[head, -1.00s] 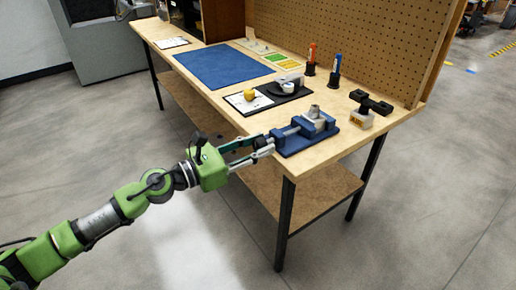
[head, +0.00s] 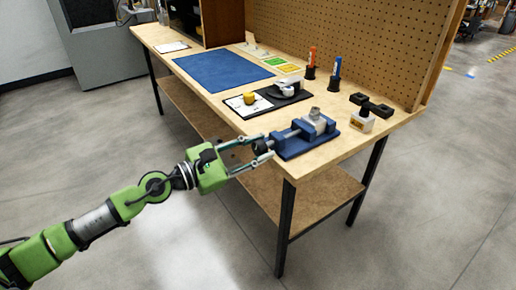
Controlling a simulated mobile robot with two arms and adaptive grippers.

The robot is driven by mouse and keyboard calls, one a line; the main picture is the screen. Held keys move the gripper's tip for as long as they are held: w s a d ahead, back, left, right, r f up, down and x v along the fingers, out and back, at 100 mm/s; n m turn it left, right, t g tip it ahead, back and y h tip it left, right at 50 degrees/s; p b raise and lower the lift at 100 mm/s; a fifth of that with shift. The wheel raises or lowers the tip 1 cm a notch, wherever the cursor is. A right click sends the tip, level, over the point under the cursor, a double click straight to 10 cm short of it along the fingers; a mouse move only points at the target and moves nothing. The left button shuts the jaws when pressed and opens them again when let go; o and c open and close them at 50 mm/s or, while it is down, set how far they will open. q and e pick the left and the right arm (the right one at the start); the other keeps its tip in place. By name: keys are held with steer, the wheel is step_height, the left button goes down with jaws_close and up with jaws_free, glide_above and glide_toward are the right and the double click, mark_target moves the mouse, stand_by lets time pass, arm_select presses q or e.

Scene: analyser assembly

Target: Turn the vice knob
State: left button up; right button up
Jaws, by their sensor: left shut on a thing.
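A blue vice (head: 302,141) sits at the near right corner of the wooden workbench. A grey metal part (head: 314,114) is at its jaws. The vice's screw and dark knob (head: 261,146) point left toward the bench's front edge. My green left gripper (head: 265,151) reaches in from the left and is shut on the knob, with a finger on either side of it. The fingers partly hide the knob. My right gripper is not in view.
The workbench (head: 215,97) carries a blue mat (head: 222,69), a black tray (head: 300,98) with a yellow piece, red and blue screwdrivers in stands (head: 335,80), and a small bottle (head: 361,122) beside a black bar-shaped holder. A pegboard (head: 350,40) rises behind.

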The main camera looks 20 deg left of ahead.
arm_select(q)
steer(key=o, duration=1.1)
steer(key=v, duration=1.2)
